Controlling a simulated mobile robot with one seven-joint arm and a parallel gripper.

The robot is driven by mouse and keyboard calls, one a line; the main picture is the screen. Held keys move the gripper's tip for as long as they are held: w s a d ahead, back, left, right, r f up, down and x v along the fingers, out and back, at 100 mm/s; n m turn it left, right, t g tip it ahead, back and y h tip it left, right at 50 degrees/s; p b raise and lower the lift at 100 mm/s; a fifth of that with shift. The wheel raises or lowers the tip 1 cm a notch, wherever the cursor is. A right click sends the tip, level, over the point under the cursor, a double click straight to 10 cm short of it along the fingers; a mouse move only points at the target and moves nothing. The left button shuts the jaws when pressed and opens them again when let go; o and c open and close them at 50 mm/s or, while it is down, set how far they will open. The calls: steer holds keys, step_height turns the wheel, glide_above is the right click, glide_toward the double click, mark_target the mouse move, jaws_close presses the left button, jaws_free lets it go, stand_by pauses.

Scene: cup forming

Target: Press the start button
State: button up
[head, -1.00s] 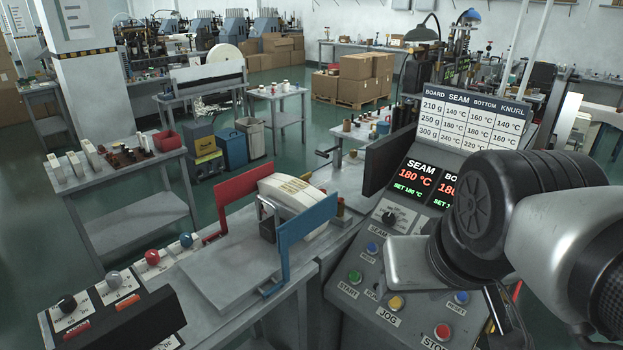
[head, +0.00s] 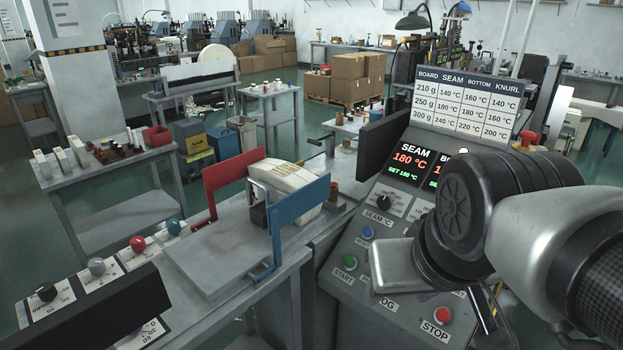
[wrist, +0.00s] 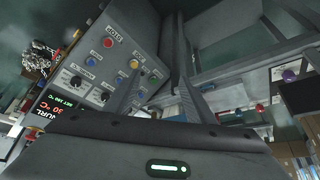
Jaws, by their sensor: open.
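The green start button (head: 350,263) sits on the sloped control panel (head: 352,299), above its START label, and shows clear in the head view. My gripper (wrist: 162,80) is open and empty, with two dark fingers spread over the panel's lower edge in the wrist view. In the head view, my wrist covers the panel's middle and right, just right of the start button; the fingertips are hidden there. The gripper is apart from the start button as far as I can see.
The red stop button (head: 442,314) is at the panel's lower right, and a blue button (head: 367,233) is above start. A black knob (head: 384,202) and lit displays (head: 409,159) are higher up. A bench with a blue guard (head: 300,215) stands left of the panel.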

jaws_close()
stand_by(1.5)
